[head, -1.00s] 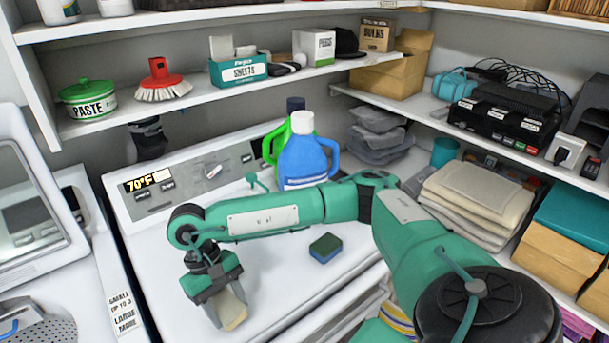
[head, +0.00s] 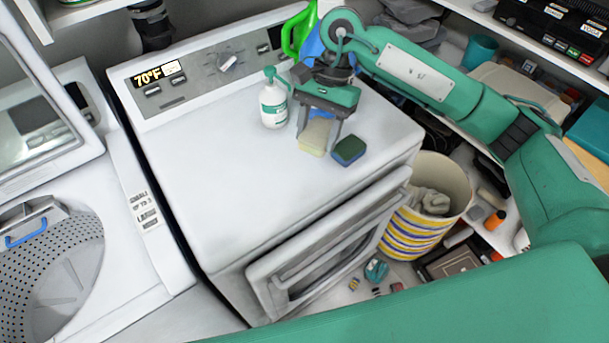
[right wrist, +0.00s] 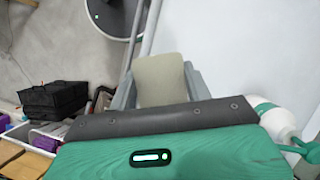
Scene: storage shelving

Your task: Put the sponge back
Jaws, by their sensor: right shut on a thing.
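My right gripper (head: 317,140) is shut on a pale beige sponge (head: 314,134), low over the white machine's top (head: 235,170). I cannot tell whether the sponge touches that top. The sponge also shows between the fingers in the right wrist view (right wrist: 160,78). A second sponge, dark green and blue (head: 349,150), lies on the machine top just right of the gripper. My left gripper is outside these views.
Green (head: 298,32) and blue jugs stand behind, partly hidden by my arm. A striped basket (head: 412,228) is right of the machine. The machine top's front left is clear.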

